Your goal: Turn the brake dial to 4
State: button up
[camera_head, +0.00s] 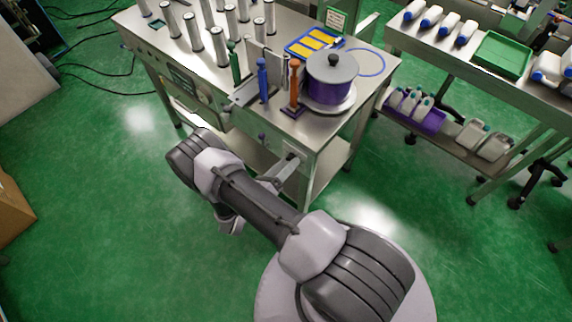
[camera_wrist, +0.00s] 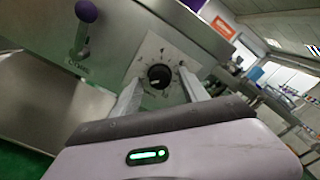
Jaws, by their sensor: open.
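The brake dial (camera_wrist: 160,76) is a round black knob on a pale square plate with marks around it, on the steel front of the machine. A light mark shows on the knob; the numbers are too blurred to read. In the wrist view my gripper (camera_wrist: 160,84) is open, one finger on each side of the dial as seen. I cannot tell whether the fingers touch it. In the head view my gripper (camera_head: 282,174) reaches the machine's front near its right corner, by the dial's plate (camera_head: 295,160); the arm partly hides it.
A purple knob (camera_wrist: 86,12) sits left of the dial. The steel machine table (camera_head: 215,70) carries upright tubes, coloured posts and a purple pot (camera_head: 330,85). A second bench (camera_head: 440,50) with bottles and a green tray (camera_head: 502,54) stands right. Green floor is open around my base.

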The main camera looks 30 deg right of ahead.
grip_shut()
jog(key=shift+m, duration=0.3)
jog(key=m+b, duration=0.2)
jog(key=m, duration=1.3)
jog(key=shift+w, duration=0.1)
jog(key=m, duration=0.5)
jog(key=shift+m+b, duration=0.3)
jog(key=shift+b, duration=0.05)
dwell(0.4)
